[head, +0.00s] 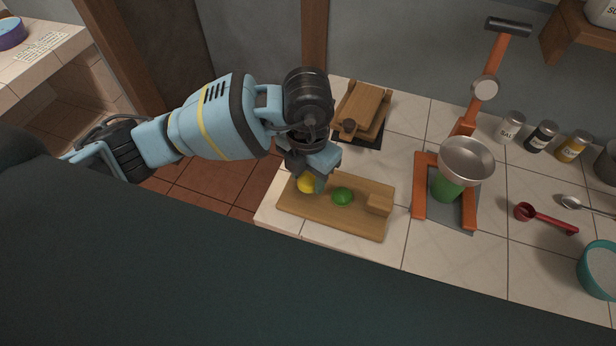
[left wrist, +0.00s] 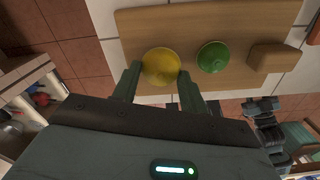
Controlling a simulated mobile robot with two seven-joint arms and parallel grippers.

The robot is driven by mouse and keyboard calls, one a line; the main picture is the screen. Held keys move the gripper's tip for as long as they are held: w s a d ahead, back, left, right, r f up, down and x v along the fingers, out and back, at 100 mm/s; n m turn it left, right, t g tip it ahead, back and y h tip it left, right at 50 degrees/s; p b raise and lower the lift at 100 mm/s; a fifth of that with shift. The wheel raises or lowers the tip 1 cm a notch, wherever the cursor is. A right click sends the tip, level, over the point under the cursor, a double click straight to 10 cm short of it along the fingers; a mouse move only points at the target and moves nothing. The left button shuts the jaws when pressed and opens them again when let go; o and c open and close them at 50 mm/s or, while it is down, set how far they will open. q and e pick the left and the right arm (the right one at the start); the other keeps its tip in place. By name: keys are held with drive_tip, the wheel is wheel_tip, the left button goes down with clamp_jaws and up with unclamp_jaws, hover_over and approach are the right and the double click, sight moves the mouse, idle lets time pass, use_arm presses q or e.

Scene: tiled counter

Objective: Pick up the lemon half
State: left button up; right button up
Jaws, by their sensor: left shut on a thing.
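The yellow lemon half (head: 306,183) is at the left end of the wooden cutting board (head: 335,216). My left gripper (head: 312,184) reaches down over it and partly hides it. In the left wrist view the lemon half (left wrist: 161,66) sits between the two fingers of my left gripper (left wrist: 158,80), which are shut on it. Whether it touches the board or hangs just above it, I cannot tell. My right gripper is not in view.
A green lime half (head: 342,196) and a wooden block (head: 379,204) are on the board to the right. An orange press stand (head: 418,187) with a metal funnel (head: 466,160) over a green cup (head: 446,188) stands further right. A red scoop (head: 545,218) lies beyond.

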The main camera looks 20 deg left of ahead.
use_arm(q)
drive_tip(key=shift+s+d+r, duration=0.1)
drive_tip(key=shift+d+r, duration=0.15)
drive_tip(key=shift+r, duration=0.3)
drive_tip(key=shift+s+d+r, duration=0.1)
drive_tip(key=shift+d+r, duration=0.1)
drive_tip(key=shift+r, duration=0.3)
drive_tip(key=s+d, duration=0.2)
drive_tip(key=d, duration=0.2)
drive_tip(key=s+d+r, duration=0.1)
drive_tip(key=s+d, duration=0.1)
drive_tip(key=d, duration=0.3)
drive_tip(key=s+d+b, duration=0.1)
drive_tip(key=s+d, duration=0.2)
drive_tip(key=d, duration=0.1)
drive_tip(key=shift+d+r, duration=0.15)
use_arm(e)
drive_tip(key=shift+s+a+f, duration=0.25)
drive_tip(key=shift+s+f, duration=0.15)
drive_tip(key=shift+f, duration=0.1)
use_arm(q)
drive_tip(key=shift+r, duration=0.1)
